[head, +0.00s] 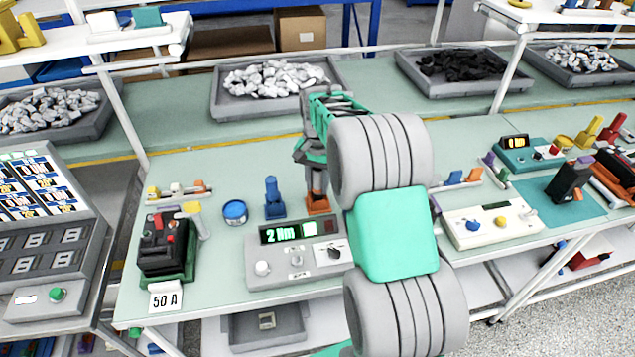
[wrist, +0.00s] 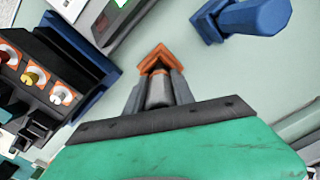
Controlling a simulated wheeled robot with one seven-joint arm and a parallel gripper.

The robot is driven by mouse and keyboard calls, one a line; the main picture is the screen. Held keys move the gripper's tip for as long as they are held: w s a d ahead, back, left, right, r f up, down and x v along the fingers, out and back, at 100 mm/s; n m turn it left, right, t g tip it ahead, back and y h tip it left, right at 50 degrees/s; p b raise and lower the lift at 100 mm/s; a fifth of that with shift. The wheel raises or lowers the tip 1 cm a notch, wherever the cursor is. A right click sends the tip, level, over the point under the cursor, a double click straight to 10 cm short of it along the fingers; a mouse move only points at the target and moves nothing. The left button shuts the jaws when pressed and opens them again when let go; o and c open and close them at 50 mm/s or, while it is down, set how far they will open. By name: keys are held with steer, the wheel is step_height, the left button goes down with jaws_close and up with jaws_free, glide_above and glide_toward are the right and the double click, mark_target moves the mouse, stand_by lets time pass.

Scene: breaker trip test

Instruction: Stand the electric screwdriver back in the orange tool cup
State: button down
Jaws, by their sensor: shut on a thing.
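My gripper (wrist: 158,88) is shut on the grey, round body of the electric screwdriver (wrist: 157,94), which shows between the two grey fingers in the wrist view. The orange tool cup (wrist: 152,54) is just beyond the fingertips there. In the head view the cup (head: 318,205) stands on the green bench behind the torque tester, and my gripper (head: 316,172) points down right over it. The screwdriver's lower end is hidden by the fingers and the cup. I cannot tell how deep it sits in the cup or whether it touches the bottom.
A blue holder (head: 274,200) stands close left of the cup, with a blue tin (head: 235,212) farther left. The grey tester (head: 296,262) reading 2 Nm is in front. A black breaker (head: 165,244) stands by the 50 A card. Bench behind the cup is clear.

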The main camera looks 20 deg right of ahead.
mark_target(317, 170)
steer(key=shift+f, duration=0.25)
steer(key=c, duration=1)
jaws_free()
steer(key=shift+o, duration=0.2)
step_height(317, 170, up, 8)
steer(key=shift+f+b, duration=0.15)
steer(key=shift+b, duration=0.55)
steer(key=shift+s+a+r, duration=0.2)
steer(key=s+a+r+n+t, duration=0.2)
steer(key=s+a+r+n, duration=0.2)
steer(key=s+a, duration=0.3)
steer(key=s+a+f+n, duration=0.2)
steer(key=s, duration=0.5)
steer(key=s+a+f+n+t, duration=0.1)
steer(key=s+a+f+n, duration=0.1)
steer(key=s, duration=0.5)
steer(key=shift+s+f+n+t, duration=0.15)
steer(key=shift+s+n+t, duration=0.05)
steer(key=shift+n+t, duration=0.1)
